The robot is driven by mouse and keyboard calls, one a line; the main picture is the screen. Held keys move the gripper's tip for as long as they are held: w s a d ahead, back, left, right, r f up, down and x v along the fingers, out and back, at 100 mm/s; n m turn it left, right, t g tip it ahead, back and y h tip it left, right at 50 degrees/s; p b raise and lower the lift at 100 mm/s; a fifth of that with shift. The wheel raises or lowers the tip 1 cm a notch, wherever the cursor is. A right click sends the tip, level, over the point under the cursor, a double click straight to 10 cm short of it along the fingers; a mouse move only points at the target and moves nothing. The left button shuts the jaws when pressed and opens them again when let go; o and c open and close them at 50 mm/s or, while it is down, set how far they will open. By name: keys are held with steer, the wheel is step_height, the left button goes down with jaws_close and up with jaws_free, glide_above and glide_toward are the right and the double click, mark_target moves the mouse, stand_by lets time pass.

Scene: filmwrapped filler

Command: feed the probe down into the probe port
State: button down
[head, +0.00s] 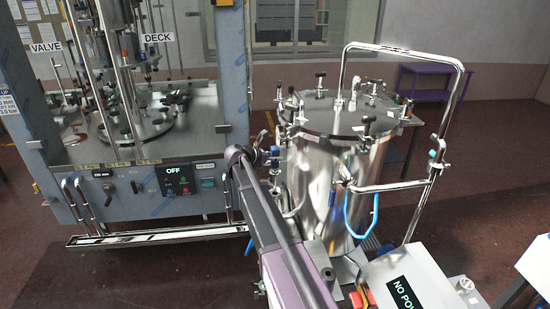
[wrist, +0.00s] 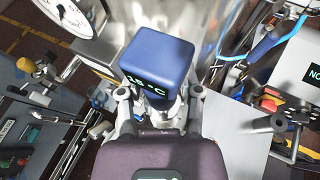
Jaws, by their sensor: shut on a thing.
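The probe has a blue box-shaped head (wrist: 158,62) with a lit °C readout, seen in the wrist view. My gripper (wrist: 160,108) is shut on it, with a finger on each side just below the readout. The probe's lower end is hidden. I cannot pick out the probe port in either view. Several fittings stand on the vessel lid (head: 335,118).
A filling machine (head: 150,180) with an OFF display stands at the left. A bent steel push handle (head: 455,75) rises at the vessel's right, with a blue hose (head: 362,220) below it. A control box (head: 415,285) is at front right. A dial gauge (wrist: 68,14) is close in the wrist view.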

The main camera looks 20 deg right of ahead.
mark_target(275, 179)
steer(key=shift+f+b, duration=0.25)
steer(key=shift+b, duration=0.05)
stand_by(0.6)
steer(key=shift+f+b, duration=4.55)
steer(key=shift+f+b, duration=0.7)
steer(key=shift+c, duration=1)
jaws_free()
steer(key=shift+r, duration=0.1)
